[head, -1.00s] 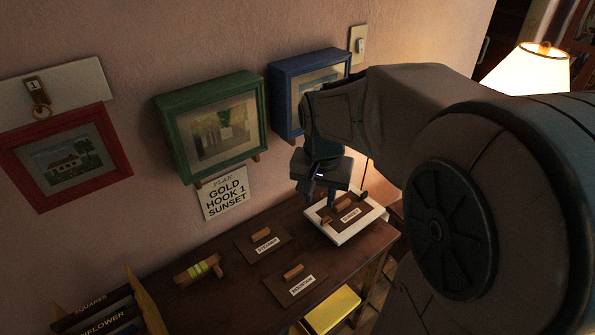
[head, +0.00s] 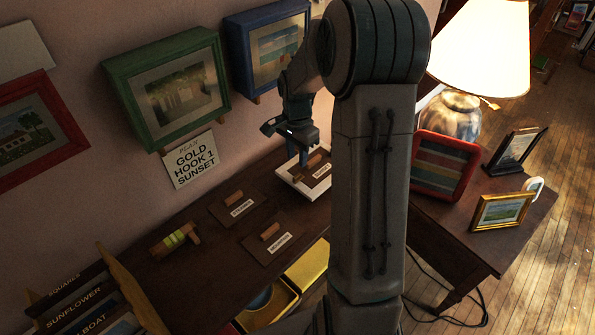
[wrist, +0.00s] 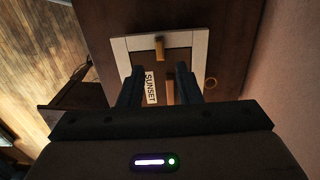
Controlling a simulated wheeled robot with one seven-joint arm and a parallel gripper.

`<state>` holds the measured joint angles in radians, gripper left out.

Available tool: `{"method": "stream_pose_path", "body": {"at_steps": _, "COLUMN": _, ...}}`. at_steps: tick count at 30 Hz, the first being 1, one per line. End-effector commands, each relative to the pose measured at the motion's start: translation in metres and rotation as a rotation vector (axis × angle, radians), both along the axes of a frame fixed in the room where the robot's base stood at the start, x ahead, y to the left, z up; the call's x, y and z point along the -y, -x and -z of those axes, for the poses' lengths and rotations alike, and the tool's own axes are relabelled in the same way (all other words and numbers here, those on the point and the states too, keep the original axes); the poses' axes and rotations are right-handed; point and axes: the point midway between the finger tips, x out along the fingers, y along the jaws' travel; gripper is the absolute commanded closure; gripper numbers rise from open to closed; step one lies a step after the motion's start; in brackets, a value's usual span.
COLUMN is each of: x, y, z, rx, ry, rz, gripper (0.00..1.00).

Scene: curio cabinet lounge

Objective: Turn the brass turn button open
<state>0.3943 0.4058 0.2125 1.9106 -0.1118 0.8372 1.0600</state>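A white frame (wrist: 199,48) lies face down on the dark table, with a brown back panel (wrist: 140,60) labelled SUNSET; the frame also shows in the head view (head: 285,178). A brass turn button (wrist: 160,48) sits at the frame's inner edge, lying across the rim and panel. A small wooden handle (wrist: 170,92) is on the panel. My gripper (wrist: 160,72) is open above the panel, its two fingers apart and pointing down, with the handle showing between them. It also shows in the head view (head: 303,163). Any other button is hidden by the fingers.
Panels with handles (head: 233,207) (head: 268,237) and a peg with a yellow-green band (head: 175,240) lie left of the frame. A yellow tray (head: 308,262) is below. Green (head: 170,85) and blue (head: 262,50) boxed pictures hang behind. A lamp (head: 480,45) stands right.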

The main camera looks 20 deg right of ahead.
Motion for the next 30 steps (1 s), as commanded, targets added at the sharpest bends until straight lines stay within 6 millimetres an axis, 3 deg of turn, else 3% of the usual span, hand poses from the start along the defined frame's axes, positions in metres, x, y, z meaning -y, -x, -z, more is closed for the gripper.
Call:
{"method": "stream_pose_path", "body": {"at_steps": 3, "x": 0.000, "y": 0.001, "z": 0.026, "rx": -0.005, "ry": -0.001, "rz": 0.000, "gripper": 0.69}}
{"method": "stream_pose_path", "body": {"at_steps": 9, "x": 0.000, "y": 0.000, "z": 0.057, "rx": -0.003, "ry": -0.001, "rz": 0.000, "gripper": 0.69}}
{"method": "stream_pose_path", "body": {"at_steps": 15, "x": 0.000, "y": 0.000, "z": 0.071, "rx": -0.001, "ry": 0.000, "rz": -0.002, "gripper": 0.69}}
{"method": "stream_pose_path", "body": {"at_steps": 23, "x": -0.001, "y": 0.000, "z": 0.072, "rx": 0.000, "ry": 0.001, "rz": -0.002, "gripper": 0.69}}
{"method": "stream_pose_path", "body": {"at_steps": 27, "x": -0.001, "y": 0.000, "z": 0.071, "rx": 0.000, "ry": 0.001, "rz": -0.002, "gripper": 1.00}}
{"method": "stream_pose_path", "body": {"at_steps": 30, "x": -0.001, "y": 0.000, "z": 0.071, "rx": 0.001, "ry": 0.001, "rz": -0.002, "gripper": 1.00}}
